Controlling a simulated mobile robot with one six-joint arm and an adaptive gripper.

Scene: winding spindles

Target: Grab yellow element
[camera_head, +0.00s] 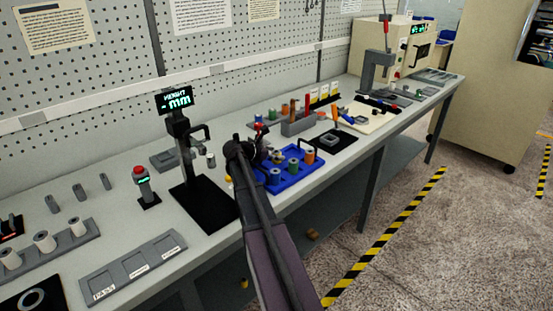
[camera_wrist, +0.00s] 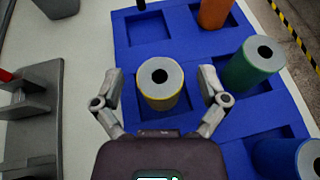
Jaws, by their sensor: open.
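The yellow element (camera_wrist: 158,92) is a short upright cylinder with a grey top and a dark central hole. It sits in a square recess of the blue tray (camera_wrist: 211,128) in the wrist view. My gripper (camera_wrist: 161,74) is open, with one finger to the left and one to the right of the yellow element. Gaps show between the fingers and its sides. In the head view my gripper (camera_head: 256,154) is over the left end of the blue tray (camera_head: 306,177), and I cannot clearly make out the yellow element there.
A green cylinder (camera_wrist: 252,64), an orange cylinder (camera_wrist: 214,12) and a blue cylinder (camera_wrist: 287,159) stand in other recesses, to the right of the yellow one. A grey fixture (camera_wrist: 33,110) is at the left. A black measuring stand (camera_head: 183,150) stands left of my arm.

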